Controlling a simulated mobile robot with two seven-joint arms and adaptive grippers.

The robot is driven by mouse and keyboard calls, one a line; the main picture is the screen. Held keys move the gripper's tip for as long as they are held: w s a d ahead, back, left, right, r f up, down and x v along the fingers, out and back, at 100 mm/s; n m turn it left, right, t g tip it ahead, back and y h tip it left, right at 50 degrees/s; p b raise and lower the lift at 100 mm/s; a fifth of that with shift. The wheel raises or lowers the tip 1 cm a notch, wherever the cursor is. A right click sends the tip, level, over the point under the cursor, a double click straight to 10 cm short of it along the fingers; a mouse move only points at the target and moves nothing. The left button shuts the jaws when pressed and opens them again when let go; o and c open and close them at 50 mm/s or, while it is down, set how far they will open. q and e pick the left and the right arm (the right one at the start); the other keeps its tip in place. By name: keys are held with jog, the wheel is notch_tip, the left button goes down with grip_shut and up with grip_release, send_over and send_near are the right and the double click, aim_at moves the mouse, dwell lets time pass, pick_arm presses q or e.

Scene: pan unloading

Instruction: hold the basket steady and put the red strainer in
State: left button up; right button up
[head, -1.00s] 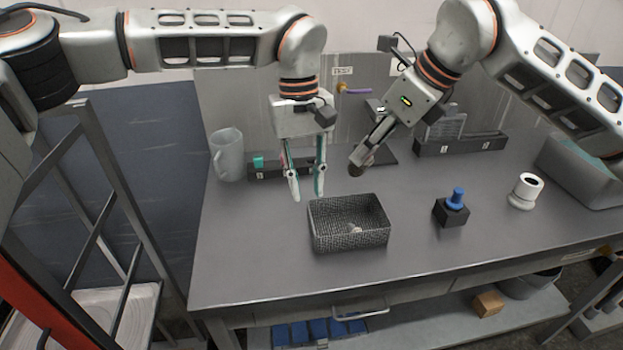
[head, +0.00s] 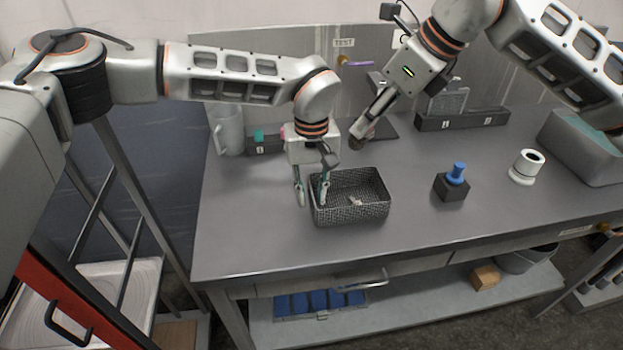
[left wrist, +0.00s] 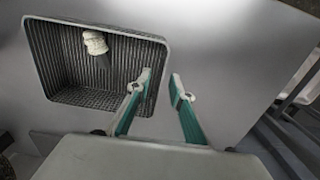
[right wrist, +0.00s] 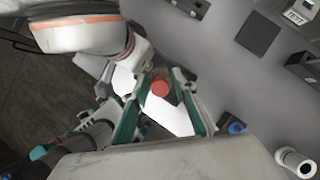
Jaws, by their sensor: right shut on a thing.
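The dark mesh basket (head: 352,213) stands on the grey table. It also shows in the left wrist view (left wrist: 60,100). My left gripper (head: 311,199) points down at the basket's left wall, open, one finger inside the rim and one outside. In the left wrist view its fingers (left wrist: 162,85) straddle the wall with a gap visible. My right gripper (head: 357,144) is shut above the table behind the basket. It holds the red strainer, whose round red part (right wrist: 160,88) shows between the fingers in the right wrist view; the fingers hide much of its shape.
A small pale piece (left wrist: 95,42) lies in the basket. To the right stand a black block with a blue knob (head: 456,175) and a white cylinder (head: 527,166). A clear pitcher (head: 228,130) is at the back left. The table in front of the basket is clear.

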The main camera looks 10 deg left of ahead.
pick_arm(q)
jog(key=shift+f, duration=0.45)
grip_shut()
pick_arm(e)
jog(key=d+f+x, duration=0.1)
jog(key=d+x, duration=0.1)
jog(key=x, duration=0.7)
jog(key=shift+w+f, duration=0.25)
jog(key=shift+w, duration=0.15)
